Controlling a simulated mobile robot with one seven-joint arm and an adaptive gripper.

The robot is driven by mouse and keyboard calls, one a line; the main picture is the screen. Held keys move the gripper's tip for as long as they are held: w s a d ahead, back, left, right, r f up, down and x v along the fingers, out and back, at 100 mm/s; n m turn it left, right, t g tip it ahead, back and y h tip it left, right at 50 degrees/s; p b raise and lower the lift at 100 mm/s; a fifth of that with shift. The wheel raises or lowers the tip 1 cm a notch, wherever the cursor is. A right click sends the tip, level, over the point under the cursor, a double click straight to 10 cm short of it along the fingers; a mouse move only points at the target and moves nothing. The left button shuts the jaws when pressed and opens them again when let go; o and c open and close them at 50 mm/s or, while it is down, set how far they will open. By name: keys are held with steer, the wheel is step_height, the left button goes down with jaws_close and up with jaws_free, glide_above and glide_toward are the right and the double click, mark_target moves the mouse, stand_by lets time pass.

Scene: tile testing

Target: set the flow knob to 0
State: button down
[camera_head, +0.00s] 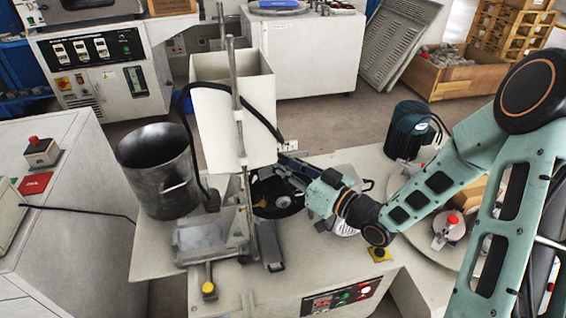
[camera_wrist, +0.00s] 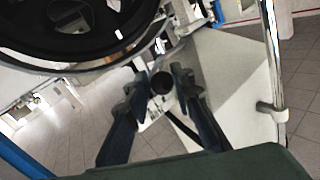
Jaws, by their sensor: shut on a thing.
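The flow knob appears as a small dark round end (camera_wrist: 162,83) in the wrist view, between the two dark fingers of my gripper (camera_wrist: 160,77). The fingers are closed in on it from both sides. Its marks or pointer are too small to read, so its setting cannot be told. In the head view my gripper (camera_head: 297,168) reaches left to the machine beside the tall white box, above the black round bowl. The knob is hidden there behind the gripper and the machine parts.
A tall white box (camera_head: 228,115) and upright metal post (camera_head: 238,100) stand beside the gripper. A metal bucket (camera_head: 160,172) is to the left. A large black ring (camera_wrist: 75,30) lies close at the wrist view's upper left. A blue motor (camera_head: 408,130) stands right.

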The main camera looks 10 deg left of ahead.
steer(key=shift+s+a, duration=0.4)
steer(key=shift+a, duration=0.05)
steer(key=c, duration=1.8)
jaws_free()
steer(key=shift+a, duration=0.1)
steer(key=shift+o, duration=0.2)
steer(key=shift+d, duration=0.2)
steer(key=shift+d, duration=0.25)
steer(key=v, duration=0.7)
steer(key=shift+s, duration=0.15)
steer(key=shift+d, duration=0.15)
